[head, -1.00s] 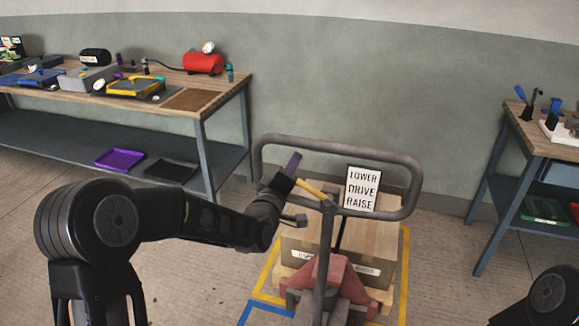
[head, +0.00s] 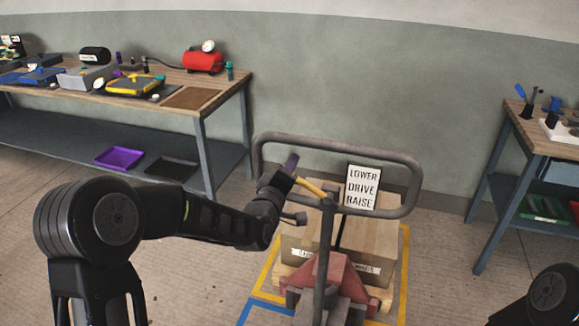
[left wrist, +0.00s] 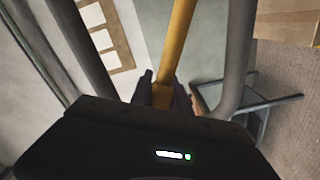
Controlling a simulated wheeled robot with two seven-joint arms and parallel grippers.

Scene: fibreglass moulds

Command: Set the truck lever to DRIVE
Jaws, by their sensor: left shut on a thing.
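The truck has a grey handle loop (head: 410,178) and a red body (head: 338,274). A yellow lever (head: 311,188) slants down to the right inside the loop, by the post. A white sign (head: 361,188) beside it reads LOWER, DRIVE, RAISE from top to bottom. My left gripper (head: 291,172) is shut on the lever near its left end. In the left wrist view the dark fingers (left wrist: 163,90) sit on both sides of the yellow lever (left wrist: 181,35). I cannot tell exactly which word the lever points to. My right gripper is out of view.
A cardboard box (head: 368,243) rests on a pallet on the truck, within yellow floor lines (head: 405,255). A long workbench (head: 215,92) with moulds and tools stands at the left, and another bench (head: 510,150) at the right. Open floor lies between truck and benches.

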